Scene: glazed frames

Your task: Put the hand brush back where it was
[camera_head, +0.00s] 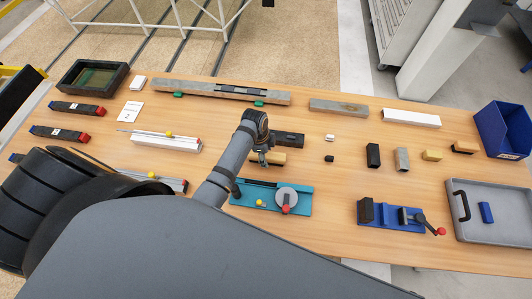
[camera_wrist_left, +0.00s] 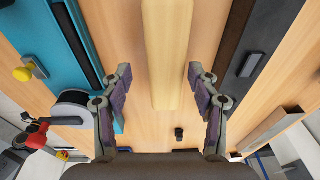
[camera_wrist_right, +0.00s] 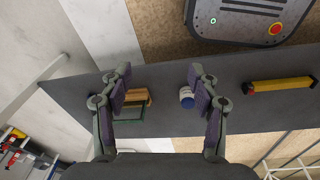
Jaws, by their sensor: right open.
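A pale wooden piece (camera_head: 268,158), possibly the hand brush, lies on the workbench (camera_head: 325,205) beneath my left gripper (camera_head: 262,153). In the left wrist view this long piece (camera_wrist_left: 167,50) runs from the top edge down between the two fingers. That gripper (camera_wrist_left: 160,85) is open, with a gap on each side of the wood. No bristles show, so I cannot be sure it is the brush. My right gripper (camera_wrist_right: 160,88) is open above a dark surface (camera_wrist_right: 245,110), with nothing held between its fingers. It is not visible in the head view.
A dark block (camera_head: 288,138) lies just behind the wooden piece, and a teal fixture (camera_head: 240,197) with a grey disc stands in front. A blue vise (camera_head: 405,217), a grey tray (camera_head: 510,198) and a blue bin (camera_head: 495,132) are at right. Bare bench lies between fixture and vise.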

